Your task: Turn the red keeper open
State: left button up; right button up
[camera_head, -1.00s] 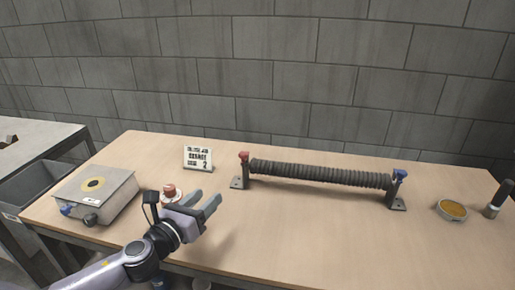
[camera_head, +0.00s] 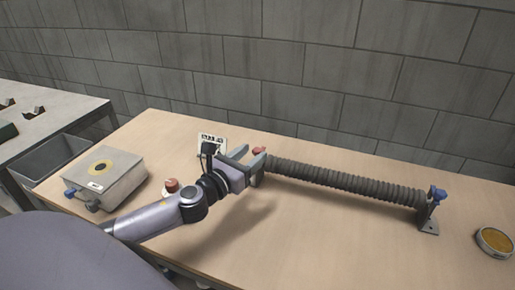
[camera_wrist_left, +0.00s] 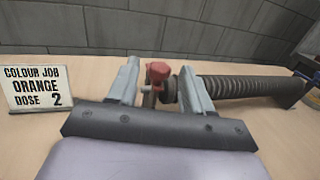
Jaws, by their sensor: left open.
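The red keeper (camera_head: 259,150) is a small red knob at the left end of a dark ribbed tube (camera_head: 345,182). In the left wrist view the red keeper (camera_wrist_left: 158,72) stands between the two open fingers of my left gripper (camera_wrist_left: 162,88), closer to the right finger. I cannot tell whether a finger touches it. In the head view my left gripper (camera_head: 256,163) is open at the tube's left end and partly hides the left bracket. A blue keeper (camera_head: 438,194) sits on the bracket at the tube's right end. My right gripper is not in view.
A sign (camera_wrist_left: 35,88) reading "COLOUR JOB ORANGE DOSE 2" stands left of the gripper. A grey box (camera_head: 105,178) and a small red-topped item (camera_head: 171,186) are at left. A round orange-filled dish (camera_head: 494,241) is at right. The front of the table is clear.

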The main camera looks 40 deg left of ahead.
aim_at(255, 152)
pick_arm(q)
jog(key=shift+w+d, duration=0.1)
jog(key=shift+w, duration=1.55)
jog(key=c, duration=0.9)
